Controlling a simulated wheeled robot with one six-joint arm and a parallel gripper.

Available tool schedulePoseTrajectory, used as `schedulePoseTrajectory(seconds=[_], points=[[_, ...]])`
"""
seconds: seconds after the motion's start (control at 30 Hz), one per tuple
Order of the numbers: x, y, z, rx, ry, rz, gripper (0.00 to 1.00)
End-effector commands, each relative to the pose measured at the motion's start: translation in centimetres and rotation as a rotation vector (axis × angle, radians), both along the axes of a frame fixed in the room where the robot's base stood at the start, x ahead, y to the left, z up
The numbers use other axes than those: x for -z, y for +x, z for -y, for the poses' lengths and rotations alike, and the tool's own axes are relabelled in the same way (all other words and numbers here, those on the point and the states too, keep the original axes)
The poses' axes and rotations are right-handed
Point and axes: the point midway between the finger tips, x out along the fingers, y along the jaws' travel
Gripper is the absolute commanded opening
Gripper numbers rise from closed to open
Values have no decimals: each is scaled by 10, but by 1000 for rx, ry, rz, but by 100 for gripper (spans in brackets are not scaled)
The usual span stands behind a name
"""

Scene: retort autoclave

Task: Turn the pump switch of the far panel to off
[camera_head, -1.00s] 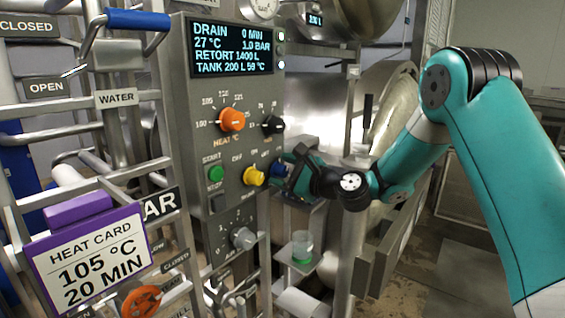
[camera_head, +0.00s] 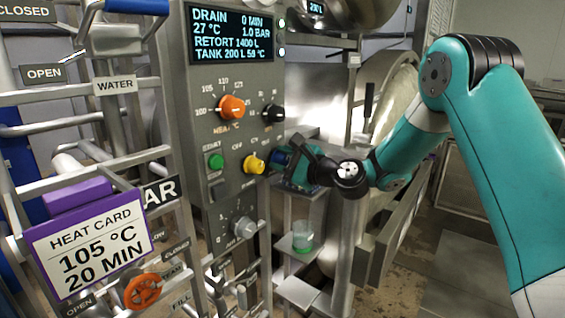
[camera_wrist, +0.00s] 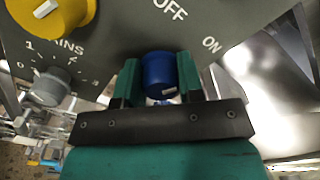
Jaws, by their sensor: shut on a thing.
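The grey control panel (camera_head: 190,120) stands at the middle left in the head view. Its blue knob (camera_wrist: 159,74) sits between my two fingers in the wrist view, with "OFF" and "ON" printed near it on the panel. My gripper (camera_head: 281,159) is shut on the blue knob at the panel's right edge. In the head view the fingers hide most of the knob. A white mark shows on the knob's face in the wrist view. The yellow knob (camera_head: 253,163) is just left of my gripper.
The orange heat knob (camera_head: 231,107), black knob (camera_head: 273,113), green start button (camera_head: 215,161) and grey knob (camera_head: 243,227) are on the same panel. The purple heat card (camera_head: 90,243) hangs at the front left.

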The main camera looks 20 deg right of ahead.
Motion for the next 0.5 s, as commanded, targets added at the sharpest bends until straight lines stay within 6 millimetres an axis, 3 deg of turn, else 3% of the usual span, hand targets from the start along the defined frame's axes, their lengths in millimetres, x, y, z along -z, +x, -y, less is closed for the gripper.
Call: schedulePoseTrajectory(seconds=[0.5], points=[[7,0,-1,1,-341,253,11]])
